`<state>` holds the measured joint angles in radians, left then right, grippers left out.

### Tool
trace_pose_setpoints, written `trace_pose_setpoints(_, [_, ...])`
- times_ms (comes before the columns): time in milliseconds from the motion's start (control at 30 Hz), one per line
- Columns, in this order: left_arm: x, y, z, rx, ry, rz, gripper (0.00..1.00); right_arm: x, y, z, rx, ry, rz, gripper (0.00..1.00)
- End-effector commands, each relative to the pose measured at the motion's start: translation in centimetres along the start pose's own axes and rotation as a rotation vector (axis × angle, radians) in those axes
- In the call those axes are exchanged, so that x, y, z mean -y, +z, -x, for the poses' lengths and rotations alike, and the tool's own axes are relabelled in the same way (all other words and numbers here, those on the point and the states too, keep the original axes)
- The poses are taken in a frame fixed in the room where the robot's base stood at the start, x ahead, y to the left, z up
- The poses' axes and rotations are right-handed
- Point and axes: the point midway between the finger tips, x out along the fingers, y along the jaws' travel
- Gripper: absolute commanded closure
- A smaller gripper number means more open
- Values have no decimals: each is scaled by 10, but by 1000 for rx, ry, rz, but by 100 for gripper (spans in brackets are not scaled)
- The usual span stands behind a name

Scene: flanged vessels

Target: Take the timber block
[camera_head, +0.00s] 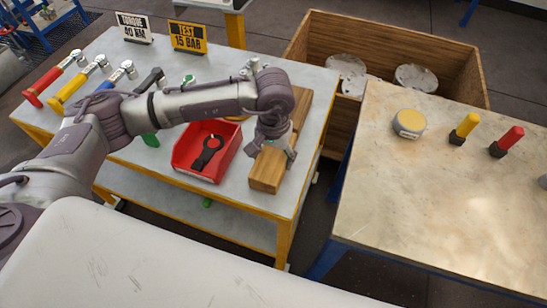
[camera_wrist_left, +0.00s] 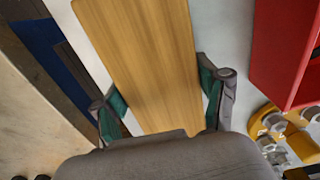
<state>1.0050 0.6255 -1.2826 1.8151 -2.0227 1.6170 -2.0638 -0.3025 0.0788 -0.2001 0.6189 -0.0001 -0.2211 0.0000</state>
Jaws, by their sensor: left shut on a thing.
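The timber block (camera_head: 267,171) is light brown wood at the right part of the grey work table. My left gripper (camera_head: 274,148) comes down over it from above and is shut on it. In the left wrist view the block (camera_wrist_left: 145,50) runs up between the two green-padded fingers of the gripper (camera_wrist_left: 163,103), one on each long side. More timber (camera_head: 301,105) shows behind my wrist; whether it is the same piece is hidden by the arm. I cannot tell whether the block touches the table. My right gripper is not in view.
A red bin (camera_head: 184,155) with a black tool in it stands left of the block. Torque wrenches (camera_head: 77,88) and two signs (camera_head: 187,38) are further back. At right, a pale table (camera_head: 450,205) holds a yellow-topped disc (camera_head: 409,123) and coloured-handled tools. A wooden crate (camera_head: 440,60) stands behind.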

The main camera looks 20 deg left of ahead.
Motion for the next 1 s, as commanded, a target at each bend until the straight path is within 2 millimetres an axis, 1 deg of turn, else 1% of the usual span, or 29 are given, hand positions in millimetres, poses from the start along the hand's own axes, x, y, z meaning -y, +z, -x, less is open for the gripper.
trace_pose_setpoints(33, [0, 0, 0, 0, 0, 0, 70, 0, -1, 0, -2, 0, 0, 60])
trace_pose_setpoints(67, [0, 0, 0, 0, 0, 0, 75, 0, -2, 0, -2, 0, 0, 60])
trace_pose_setpoints(100, [0, 0, 1, -2, 1, 0, 76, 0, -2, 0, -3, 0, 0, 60])
trace_pose_setpoints(300, [0, -1, 1, -2, 1, 0, 76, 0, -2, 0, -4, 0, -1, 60])
trace_pose_setpoints(433, [0, -1, 6, -4, 1, 0, 76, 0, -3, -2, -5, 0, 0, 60])
trace_pose_setpoints(567, [0, -2, 20, -6, 1, -1, 76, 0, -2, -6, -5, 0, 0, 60])
trace_pose_setpoints(667, [0, -2, 37, -9, 1, 0, 76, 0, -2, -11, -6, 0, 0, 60])
trace_pose_setpoints(700, [-3, -1, 44, -7, 3, -3, 76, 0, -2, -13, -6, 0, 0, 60])
trace_pose_setpoints(767, [-18, 2, 50, -6, 4, -8, 76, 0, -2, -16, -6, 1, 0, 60])
trace_pose_setpoints(1000, [-69, 14, 81, -6, 3, -7, 76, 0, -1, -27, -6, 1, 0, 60])
